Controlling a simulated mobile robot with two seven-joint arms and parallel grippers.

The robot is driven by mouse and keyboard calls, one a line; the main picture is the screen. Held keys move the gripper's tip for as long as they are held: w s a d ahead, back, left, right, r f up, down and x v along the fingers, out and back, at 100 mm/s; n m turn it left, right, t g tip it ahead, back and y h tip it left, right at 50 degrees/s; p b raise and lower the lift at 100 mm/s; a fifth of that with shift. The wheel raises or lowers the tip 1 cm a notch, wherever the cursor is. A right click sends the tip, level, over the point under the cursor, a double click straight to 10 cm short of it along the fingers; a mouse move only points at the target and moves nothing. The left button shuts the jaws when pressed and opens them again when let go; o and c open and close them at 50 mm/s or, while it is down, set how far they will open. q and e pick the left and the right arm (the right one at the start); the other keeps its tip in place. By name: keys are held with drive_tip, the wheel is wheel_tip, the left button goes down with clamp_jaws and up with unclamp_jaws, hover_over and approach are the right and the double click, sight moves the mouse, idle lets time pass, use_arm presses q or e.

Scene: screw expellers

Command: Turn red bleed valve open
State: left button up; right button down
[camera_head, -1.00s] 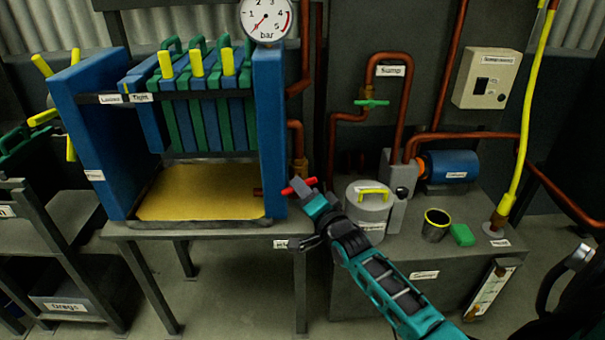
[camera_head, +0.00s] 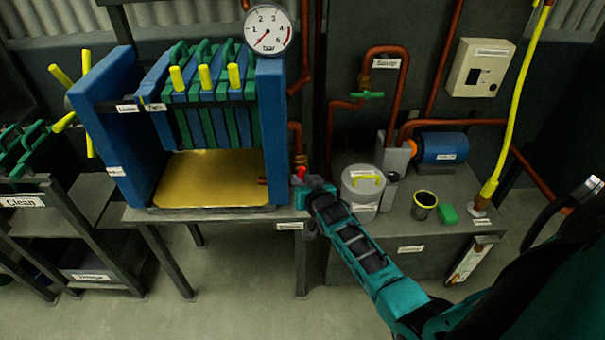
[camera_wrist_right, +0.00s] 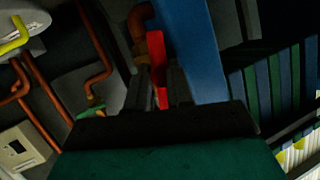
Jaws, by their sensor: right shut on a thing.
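The red bleed valve handle (camera_head: 301,170) is at the right side of the filter press, below the copper pipe, mostly hidden by my right gripper. In the right wrist view the red handle (camera_wrist_right: 156,50) stands lengthwise between the two dark fingers. My right gripper (camera_head: 303,183) is shut on it; the fingers also show in the wrist view (camera_wrist_right: 160,88). The brass-coloured fitting and copper pipe (camera_wrist_right: 140,25) are just beyond the handle. My left gripper is not in view.
The blue press frame (camera_head: 275,130) stands close left of the gripper. A pressure gauge (camera_head: 268,30) is above, its needle low. A grey lidded pot (camera_head: 362,200) stands close right of my right gripper. A green valve (camera_head: 368,95) is on the pipe behind.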

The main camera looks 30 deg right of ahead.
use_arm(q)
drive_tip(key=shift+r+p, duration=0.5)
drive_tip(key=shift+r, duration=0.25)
use_arm(e)
drive_tip(key=shift+w+a+r+n+g+h, duration=0.1)
drive_tip(key=shift+a+n+g+h, duration=0.1)
drive_tip(key=shift+n, duration=0.15)
drive_tip(key=shift+w+a+r+n+g+h, duration=0.1)
drive_tip(key=shift+n+g+h, duration=0.1)
drive_tip(key=shift+n, duration=0.15)
drive_tip(key=c, duration=1.1)
unclamp_jaws()
drive_tip(key=shift+f, duration=0.1)
drive_tip(key=shift+o, duration=0.2)
drive_tip(key=shift+s+d, duration=0.1)
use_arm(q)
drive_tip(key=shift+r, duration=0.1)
use_arm(e)
drive_tip(key=shift+s, duration=0.1)
